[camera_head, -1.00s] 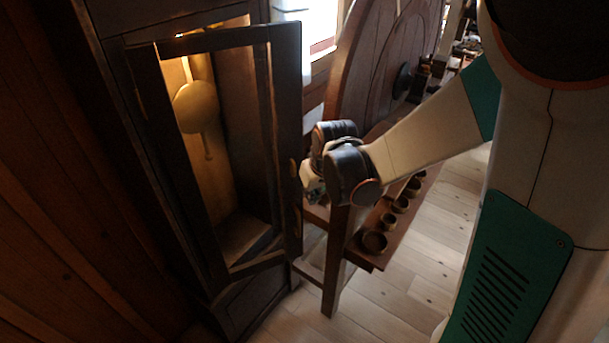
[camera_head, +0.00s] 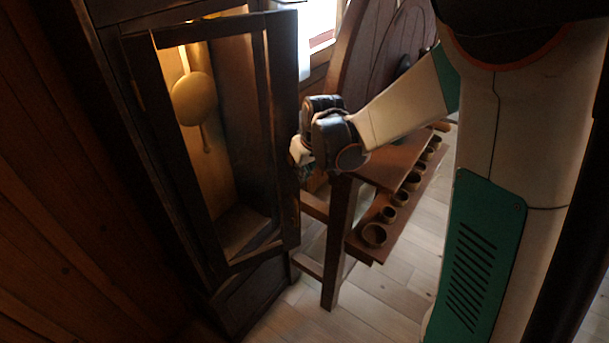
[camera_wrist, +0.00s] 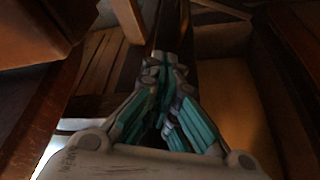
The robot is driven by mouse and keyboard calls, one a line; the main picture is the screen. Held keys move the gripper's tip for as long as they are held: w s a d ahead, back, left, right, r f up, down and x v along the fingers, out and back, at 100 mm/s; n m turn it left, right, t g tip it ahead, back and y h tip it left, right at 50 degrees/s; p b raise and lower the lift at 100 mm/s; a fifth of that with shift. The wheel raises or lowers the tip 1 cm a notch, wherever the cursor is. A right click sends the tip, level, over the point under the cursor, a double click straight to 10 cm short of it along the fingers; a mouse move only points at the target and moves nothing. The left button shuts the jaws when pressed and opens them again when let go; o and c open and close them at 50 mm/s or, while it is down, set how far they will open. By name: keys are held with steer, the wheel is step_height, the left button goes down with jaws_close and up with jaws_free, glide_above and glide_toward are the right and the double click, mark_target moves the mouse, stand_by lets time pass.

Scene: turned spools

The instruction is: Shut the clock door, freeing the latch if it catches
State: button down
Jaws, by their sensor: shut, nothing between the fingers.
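The clock door (camera_head: 284,130), a dark wooden frame, stands ajar on the tall clock case (camera_head: 130,150) in the head view. The lit inside shows through it, with the round brass pendulum (camera_head: 194,98). My gripper (camera_head: 300,168) is at the door's right, free edge, at about mid height. In the wrist view my gripper (camera_wrist: 165,72) is shut and empty, its fingertips against or very near a dark upright strip that looks like the door's edge. I cannot tell whether they touch. The latch cannot be made out; my gripper hides part of the edge.
A wooden bench or spinning-wheel stand (camera_head: 340,240) is close to the right of the clock, under my arm. Its lower shelf (camera_head: 365,250) holds several small turned cups or spools (camera_head: 374,235). Pale floorboards (camera_head: 390,290) are clear in front.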

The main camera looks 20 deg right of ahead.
steer(key=w+a+n+y, duration=0.1)
steer(key=w+a+n, duration=0.1)
steer(key=w, duration=0.5)
steer(key=w+a+n+g+y, duration=0.1)
steer(key=w+a+n, duration=0.1)
steer(key=w, duration=0.5)
steer(key=shift+n, duration=0.7)
steer(key=shift+w+a, duration=0.1)
steer(key=shift+a, duration=0.05)
